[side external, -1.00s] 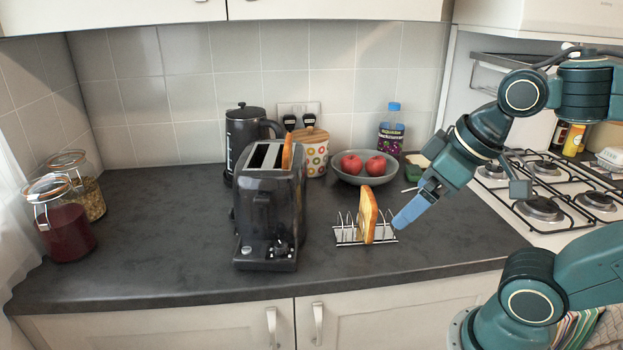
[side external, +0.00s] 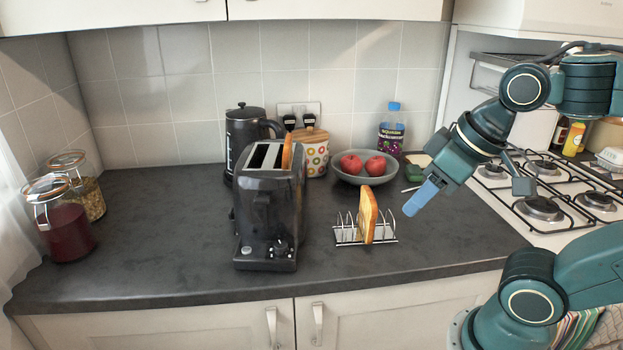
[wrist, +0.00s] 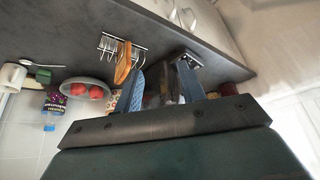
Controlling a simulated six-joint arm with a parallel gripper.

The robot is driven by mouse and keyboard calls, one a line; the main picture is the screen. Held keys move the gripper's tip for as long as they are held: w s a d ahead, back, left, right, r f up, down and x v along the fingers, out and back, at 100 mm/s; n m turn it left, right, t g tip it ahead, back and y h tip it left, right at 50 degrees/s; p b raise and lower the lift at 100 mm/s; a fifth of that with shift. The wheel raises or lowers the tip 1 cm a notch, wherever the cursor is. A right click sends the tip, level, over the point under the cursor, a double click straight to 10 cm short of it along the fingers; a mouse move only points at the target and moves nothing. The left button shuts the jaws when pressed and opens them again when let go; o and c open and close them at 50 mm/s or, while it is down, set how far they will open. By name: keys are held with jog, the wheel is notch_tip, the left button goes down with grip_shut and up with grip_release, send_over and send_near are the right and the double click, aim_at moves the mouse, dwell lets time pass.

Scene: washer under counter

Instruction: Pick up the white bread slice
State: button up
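A bread slice (side external: 367,215) with a golden-brown crust and a paler face stands upright in a wire toast rack (side external: 345,238). It also shows in the wrist view (wrist: 123,63), left of my fingers. A second, browner slice (side external: 287,152) sticks up out of the black toaster (side external: 268,215). I cannot tell for sure which slice is the white one. My gripper (side external: 411,209) is above the counter, right of the rack and apart from the bread. In the wrist view its two fingers (wrist: 160,85) are spread with nothing held between them.
A bowl of red apples (side external: 363,168), a squash bottle (side external: 391,130) and a patterned canister (side external: 315,155) stand behind the rack. A gas hob (side external: 545,185) is at the right, and jars (side external: 66,225) at the left. The counter before the rack is clear.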

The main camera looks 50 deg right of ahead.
jog(key=w+r+m+g, duration=0.1)
jog(key=w+r+m, duration=0.1)
jog(key=w+r, duration=0.6)
notch_tip(320, 180, up, 5)
jog(key=m+g, duration=0.5)
jog(key=m, duration=0.4)
send_over(289, 138)
jog(key=shift+w, duration=0.1)
jog(key=shift+f, duration=0.2)
jog(key=shift+f, duration=4.1)
jog(key=shift+f, duration=0.15)
